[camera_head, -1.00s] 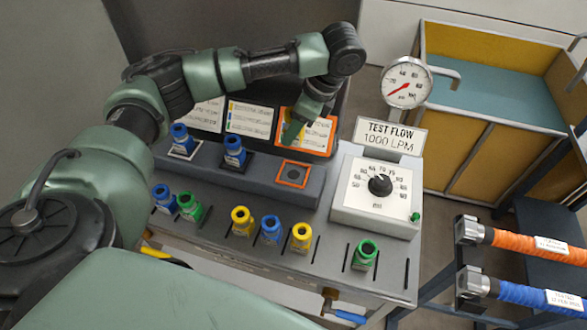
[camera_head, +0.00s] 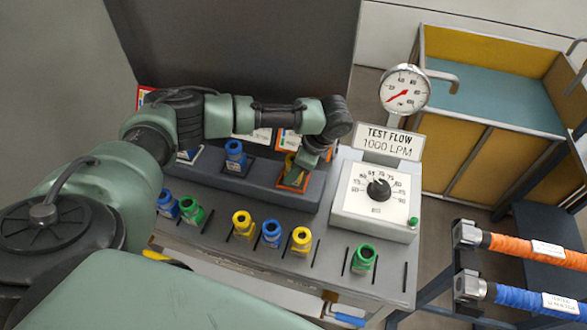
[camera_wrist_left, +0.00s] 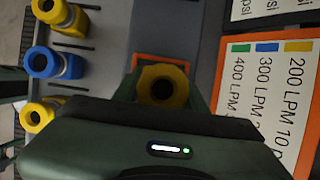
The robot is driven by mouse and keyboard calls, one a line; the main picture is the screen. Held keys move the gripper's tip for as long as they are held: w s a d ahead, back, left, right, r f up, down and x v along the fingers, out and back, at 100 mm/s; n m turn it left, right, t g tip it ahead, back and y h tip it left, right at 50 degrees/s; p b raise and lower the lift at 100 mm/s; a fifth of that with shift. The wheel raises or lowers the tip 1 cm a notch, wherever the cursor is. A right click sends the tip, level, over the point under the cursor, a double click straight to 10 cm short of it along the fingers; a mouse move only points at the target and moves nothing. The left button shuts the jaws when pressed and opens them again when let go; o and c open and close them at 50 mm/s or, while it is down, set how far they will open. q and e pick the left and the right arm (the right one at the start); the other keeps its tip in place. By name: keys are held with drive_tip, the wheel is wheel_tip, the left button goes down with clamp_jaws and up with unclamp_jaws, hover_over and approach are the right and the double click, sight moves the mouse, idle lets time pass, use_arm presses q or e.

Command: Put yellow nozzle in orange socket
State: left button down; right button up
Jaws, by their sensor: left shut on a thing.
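A yellow nozzle (camera_wrist_left: 162,86) is between the fingers of my left gripper (camera_head: 298,172), which is shut on it. In the wrist view its round opening faces the camera. The nozzle is over or in the orange-edged socket (camera_head: 283,181) at the right end of the raised rack; I cannot tell whether it is fully seated, as the gripper hides its lower part. The socket's orange edge also shows in the wrist view (camera_wrist_left: 160,60). My right gripper is not in view.
Front-row nozzles stand upright: blue (camera_head: 167,203), green (camera_head: 191,209), yellow (camera_head: 243,224), blue (camera_head: 271,233), yellow (camera_head: 301,239), green (camera_head: 363,258). A blue nozzle (camera_head: 235,155) stands in the raised rack. The test flow box (camera_head: 376,200) and gauge (camera_head: 405,90) are right of the socket.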

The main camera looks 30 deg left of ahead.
use_arm(q)
drive_tip(key=c, duration=0.8)
unclamp_jaws()
drive_tip(key=shift+f, duration=0.1)
drive_tip(key=b+v, duration=0.2)
drive_tip(key=v, duration=1)
